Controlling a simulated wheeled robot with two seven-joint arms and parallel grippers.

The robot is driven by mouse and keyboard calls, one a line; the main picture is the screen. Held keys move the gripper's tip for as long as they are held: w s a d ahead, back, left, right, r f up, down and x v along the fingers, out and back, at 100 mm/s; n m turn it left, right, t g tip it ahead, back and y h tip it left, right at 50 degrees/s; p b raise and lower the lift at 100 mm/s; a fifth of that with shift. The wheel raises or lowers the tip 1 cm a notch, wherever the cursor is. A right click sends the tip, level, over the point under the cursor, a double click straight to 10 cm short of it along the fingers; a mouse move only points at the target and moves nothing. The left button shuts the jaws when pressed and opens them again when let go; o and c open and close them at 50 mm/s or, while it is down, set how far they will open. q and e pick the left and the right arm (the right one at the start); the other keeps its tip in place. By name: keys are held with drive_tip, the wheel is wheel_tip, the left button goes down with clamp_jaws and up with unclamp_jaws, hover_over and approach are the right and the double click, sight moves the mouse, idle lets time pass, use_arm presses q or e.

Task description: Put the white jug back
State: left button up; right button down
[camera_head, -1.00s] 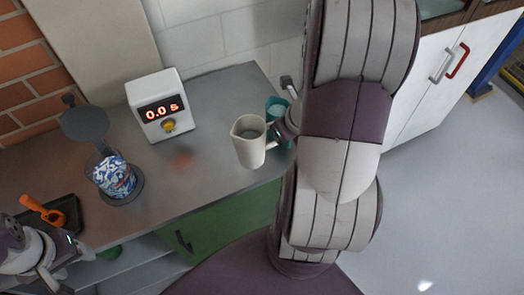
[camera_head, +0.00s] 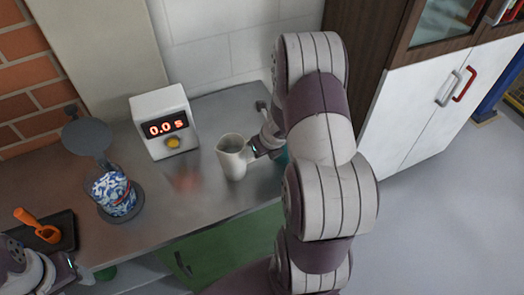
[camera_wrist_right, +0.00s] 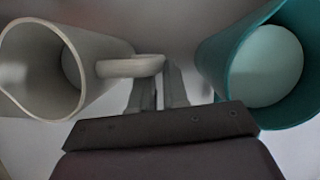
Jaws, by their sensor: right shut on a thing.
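The white jug (camera_head: 232,163) is upright by the counter's middle in the head view, right of the timer. I cannot tell whether its base touches the counter. My right gripper (camera_head: 262,148) is shut on its handle, from the jug's right side. In the right wrist view the jug (camera_wrist_right: 85,65) lies at the left, with its handle reaching the fingers (camera_wrist_right: 160,88). My left gripper (camera_head: 68,268) is at the lower left edge of the head view, apart from the jug; its opening is unclear.
A teal cup (camera_wrist_right: 262,68) with pale contents stands close right of the right gripper, mostly hidden in the head view. A white timer (camera_head: 162,122) reads 0.0 s. A blue-and-white patterned jar (camera_head: 112,193) and a black tray (camera_head: 62,230) with an orange scoop (camera_head: 36,226) stand left.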

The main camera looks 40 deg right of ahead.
drive_tip(key=shift+s+f, duration=0.1)
drive_tip(key=shift+f, duration=0.05)
drive_tip(key=c, duration=1.1)
unclamp_jaws()
drive_tip(key=shift+r, duration=0.2)
drive_tip(key=s+a+r+m+h+p, duration=0.25)
drive_tip(key=r+m+p, duration=0.25)
drive_tip(key=r+m, duration=0.85)
drive_tip(key=s+a+m+g+y, duration=0.1)
drive_tip(key=s+a+m, duration=0.1)
drive_tip(key=a+m, duration=0.2)
drive_tip(key=s+a+r+m+g, duration=0.1)
drive_tip(key=s+a+m, duration=0.2)
drive_tip(key=m, duration=0.7)
drive_tip(key=s+a+r+m+g+y, duration=0.1)
drive_tip(key=s+a+m, duration=0.1)
drive_tip(key=a+m, duration=0.5)
drive_tip(key=shift+s+a+r+y, duration=0.1)
drive_tip(key=shift+s+r+y, duration=0.15)
drive_tip(key=shift+s+y, duration=0.1)
